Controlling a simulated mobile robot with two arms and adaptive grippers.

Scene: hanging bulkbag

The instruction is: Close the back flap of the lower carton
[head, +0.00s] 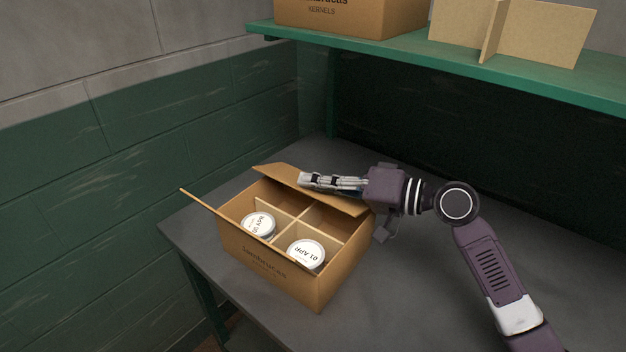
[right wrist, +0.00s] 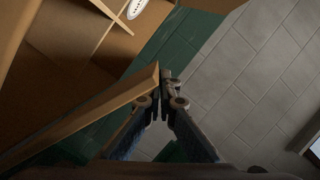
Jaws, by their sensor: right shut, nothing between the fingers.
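The lower carton (head: 268,272) stands open on the grey table, with a crossed divider (head: 292,215) inside. Two round white-lidded containers, a left one (head: 258,225) and a right one (head: 305,254), sit in its near cells. The back flap (head: 284,174) is tilted partly over the far cells. Another flap (head: 228,222) sticks up and out on the left. My right gripper (head: 304,180) is shut and empty, lying over the back flap; contact is unclear. In the right wrist view, its fingertips (right wrist: 163,88) are together beside a cardboard edge (right wrist: 95,118). My left gripper is not in view.
A green shelf (head: 450,62) above the table's back holds another carton (head: 350,18) and a cardboard divider (head: 520,32). A green and grey block wall (head: 120,165) is close on the left. The table (head: 400,300) is clear right of the carton.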

